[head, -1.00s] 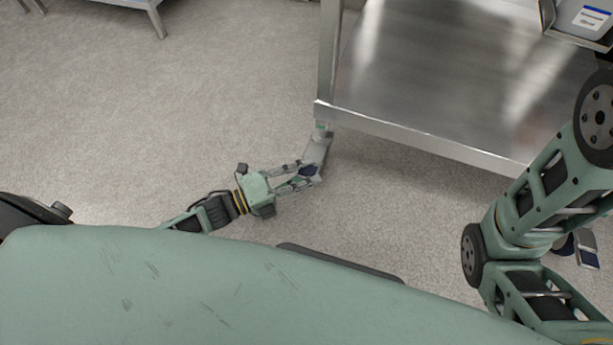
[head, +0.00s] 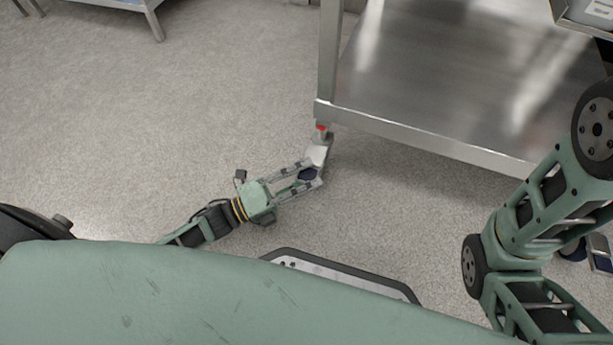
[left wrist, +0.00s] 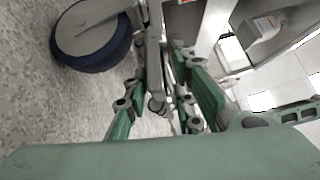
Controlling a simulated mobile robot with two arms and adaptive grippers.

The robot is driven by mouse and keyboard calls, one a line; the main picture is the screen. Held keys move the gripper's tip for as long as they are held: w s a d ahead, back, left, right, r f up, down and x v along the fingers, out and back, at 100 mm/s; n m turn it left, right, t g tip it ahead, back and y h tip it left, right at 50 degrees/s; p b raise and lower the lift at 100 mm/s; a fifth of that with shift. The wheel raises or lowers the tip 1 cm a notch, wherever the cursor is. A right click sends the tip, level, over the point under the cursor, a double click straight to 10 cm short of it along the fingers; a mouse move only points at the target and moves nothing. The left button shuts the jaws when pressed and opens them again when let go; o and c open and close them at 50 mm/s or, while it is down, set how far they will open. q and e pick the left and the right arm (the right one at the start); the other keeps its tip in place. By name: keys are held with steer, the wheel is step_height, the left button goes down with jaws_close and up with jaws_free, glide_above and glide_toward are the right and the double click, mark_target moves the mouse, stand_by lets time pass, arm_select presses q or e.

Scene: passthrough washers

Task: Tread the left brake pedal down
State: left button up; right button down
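The left caster of the steel cart has a dark blue wheel (head: 308,174) and a light grey pedal part (head: 317,154) below the cart's near left corner. A red mark (head: 321,128) shows on its stem. My left gripper (head: 311,172) is low at this caster, its two fingers spread apart with the wheel showing between their tips in the head view. In the left wrist view the wheel (left wrist: 95,38) is at the upper left, beside the fingers. Contact with the pedal cannot be told. My right gripper is outside the views.
The steel cart's lower shelf (head: 440,90) stands just beyond, its front edge above and right of the left gripper. Another caster (head: 600,254) shows at the right edge. Another metal stand (head: 150,20) is far at the upper left. The floor on the left is clear.

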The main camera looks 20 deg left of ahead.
arm_select(q)
steer(key=v, duration=1.2)
stand_by(0.3)
